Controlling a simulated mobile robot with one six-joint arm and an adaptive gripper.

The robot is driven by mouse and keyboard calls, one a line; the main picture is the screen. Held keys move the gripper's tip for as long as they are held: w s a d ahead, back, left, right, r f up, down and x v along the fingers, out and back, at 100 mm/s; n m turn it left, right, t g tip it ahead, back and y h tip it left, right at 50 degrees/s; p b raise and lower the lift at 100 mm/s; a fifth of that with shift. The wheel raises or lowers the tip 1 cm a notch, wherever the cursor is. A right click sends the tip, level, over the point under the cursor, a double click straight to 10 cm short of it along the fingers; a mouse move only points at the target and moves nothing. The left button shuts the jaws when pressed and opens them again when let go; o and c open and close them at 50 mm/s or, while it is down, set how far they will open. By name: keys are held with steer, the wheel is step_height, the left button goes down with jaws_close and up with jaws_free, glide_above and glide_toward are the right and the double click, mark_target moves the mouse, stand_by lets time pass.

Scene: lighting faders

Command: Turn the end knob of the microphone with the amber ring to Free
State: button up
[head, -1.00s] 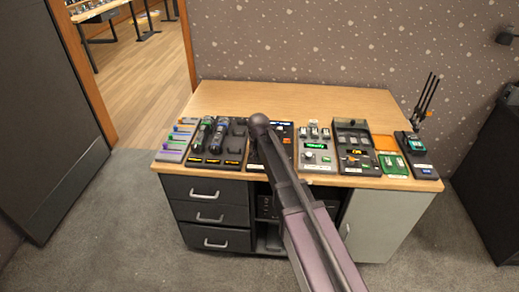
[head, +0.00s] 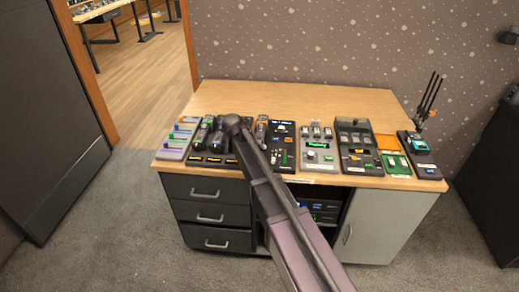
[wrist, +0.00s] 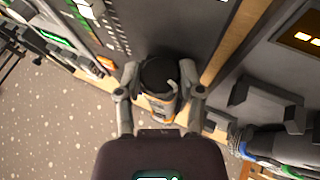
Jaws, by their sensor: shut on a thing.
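The microphone with the amber ring (wrist: 158,108) is in the middle of the wrist view, its round black end knob (wrist: 158,74) facing the camera. My gripper (wrist: 160,88) has a finger on each side of this end and is shut on it. In the head view the amber-ringed microphone (head: 262,128) shows just right of my arm, between the dark charging rack (head: 213,160) and a black panel. My fingers are hidden behind the arm there. I cannot read any marking on the knob.
Microphones with a green ring (head: 203,130) and a blue ring (wrist: 243,138) lie in the rack, close by. The black panel (head: 281,148) is right of the amber microphone. Fader consoles (head: 318,150) and other devices line the desk's front. The back of the desk (head: 290,97) is clear.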

steer(key=o, duration=1.2)
steer(key=shift+s, duration=0.15)
